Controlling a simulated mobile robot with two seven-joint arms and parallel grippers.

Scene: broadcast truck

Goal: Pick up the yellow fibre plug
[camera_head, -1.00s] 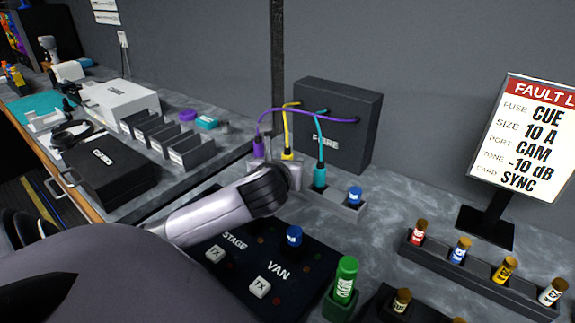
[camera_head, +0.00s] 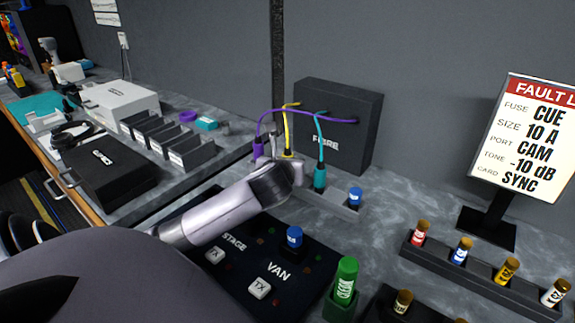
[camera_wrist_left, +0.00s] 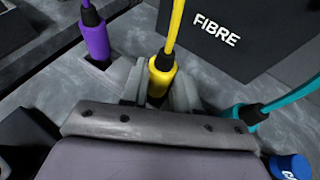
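The yellow fibre plug (camera_head: 287,153) stands upright in the low grey holder in front of the FIBRE box (camera_head: 335,125), its yellow cable rising from it. It also shows in the left wrist view (camera_wrist_left: 161,73). My left gripper (camera_head: 284,160) is at the plug, with one finger on each side of it; this also shows in the left wrist view (camera_wrist_left: 160,88). The fingers lie close to the plug, but I cannot tell whether they press on it. The plug's lower end is partly hidden between them. My right gripper is out of view.
A purple plug (camera_head: 258,149) stands just left and a teal plug (camera_head: 319,175) just right, cables attached. A blue-capped piece (camera_head: 355,196) is farther right. A dark VAN panel (camera_head: 305,258) lies below my arm. A fuse rack (camera_head: 483,276) and a fault sign (camera_head: 523,135) stand right.

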